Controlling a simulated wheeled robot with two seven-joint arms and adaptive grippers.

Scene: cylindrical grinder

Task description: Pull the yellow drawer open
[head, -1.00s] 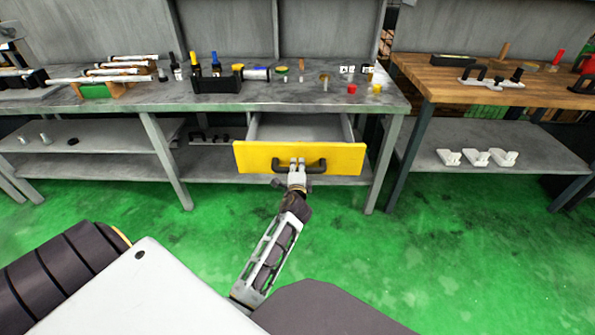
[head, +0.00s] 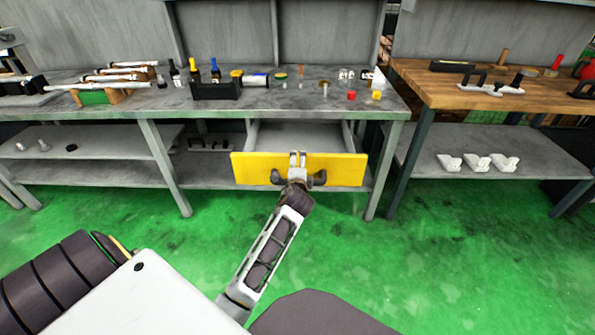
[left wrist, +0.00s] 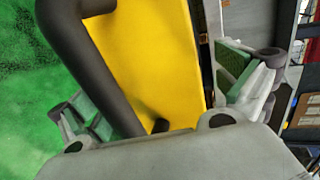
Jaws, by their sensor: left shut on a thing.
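The yellow drawer (head: 340,170) hangs under the grey workbench and stands out from it, with its grey inside (head: 300,136) showing from above. Its dark handle (head: 318,178) is on the front face. My left gripper (head: 298,160) is at the handle's middle, shut on it, and covers part of it. In the left wrist view the dark handle (left wrist: 97,70) runs between my green-padded fingers, with the yellow drawer front (left wrist: 150,55) beside it. My right gripper is not in view.
The grey workbench (head: 140,100) carries a black holder (head: 216,90), bottles and small parts. A wooden-topped bench (head: 450,92) stands to the right, with white parts on its lower shelf (head: 530,172). The green floor in front of the drawer is clear.

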